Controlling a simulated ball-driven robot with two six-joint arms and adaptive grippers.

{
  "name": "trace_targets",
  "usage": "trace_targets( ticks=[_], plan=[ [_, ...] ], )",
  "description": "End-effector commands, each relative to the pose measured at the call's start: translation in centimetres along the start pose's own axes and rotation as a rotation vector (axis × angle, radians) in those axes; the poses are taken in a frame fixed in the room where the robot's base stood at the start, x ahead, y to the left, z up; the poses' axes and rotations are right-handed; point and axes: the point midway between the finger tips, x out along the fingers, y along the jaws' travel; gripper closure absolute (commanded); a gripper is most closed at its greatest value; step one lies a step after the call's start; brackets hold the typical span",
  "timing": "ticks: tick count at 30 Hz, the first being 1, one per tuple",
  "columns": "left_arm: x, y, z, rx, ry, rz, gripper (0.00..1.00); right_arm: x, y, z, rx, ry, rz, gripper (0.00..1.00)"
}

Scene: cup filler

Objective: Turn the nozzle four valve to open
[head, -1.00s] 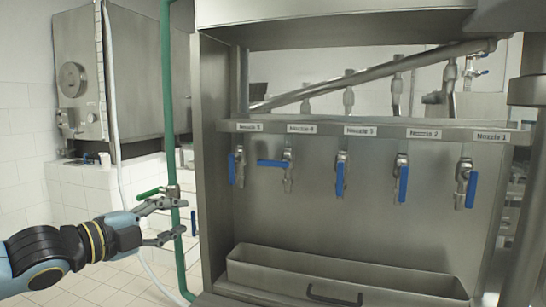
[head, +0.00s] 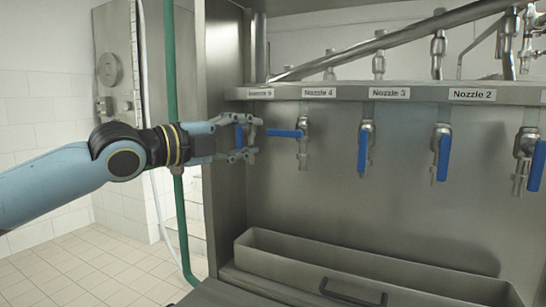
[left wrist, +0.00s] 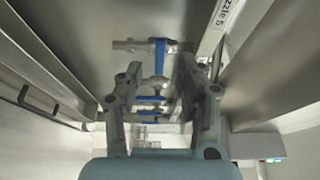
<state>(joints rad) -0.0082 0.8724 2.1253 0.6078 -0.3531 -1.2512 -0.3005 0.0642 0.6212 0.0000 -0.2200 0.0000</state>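The nozzle four valve (head: 303,145) hangs under the "Nozzle 4" label (head: 319,92) in the head view. Its blue handle (head: 283,133) lies level and points left. My left gripper (head: 256,138) is open, just left of that handle's free end, with its fingers pointing right towards it. Nothing is held. The nozzle five handle (head: 240,136) is partly hidden behind the gripper. In the left wrist view, the open left gripper (left wrist: 160,92) has blue handles between and beyond its fingers; which handle is nearest I cannot tell for sure. My right gripper is not in view.
The nozzle three handle (head: 363,150) and nozzle two handle (head: 443,157) hang down to the right. A metal trough (head: 330,265) with a dark handle lies below. A cabinet side panel (head: 226,190) and a green pipe (head: 169,90) stand to the left.

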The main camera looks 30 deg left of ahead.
Motion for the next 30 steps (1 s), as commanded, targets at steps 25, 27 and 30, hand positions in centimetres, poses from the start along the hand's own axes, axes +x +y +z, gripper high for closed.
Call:
trace_targets(
  ticks=[25,27,30],
  plan=[
    [6.6,0.0,-0.3,0.001,0.01,0.002,0.62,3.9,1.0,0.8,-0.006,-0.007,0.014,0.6],
    [6.6,0.0,-0.3,0.001,0.009,0.002,0.68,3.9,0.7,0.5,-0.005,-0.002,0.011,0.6],
    [6.6,0.0,-0.3,0.001,0.009,0.002,0.81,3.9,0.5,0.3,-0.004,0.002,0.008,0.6]
  ],
)
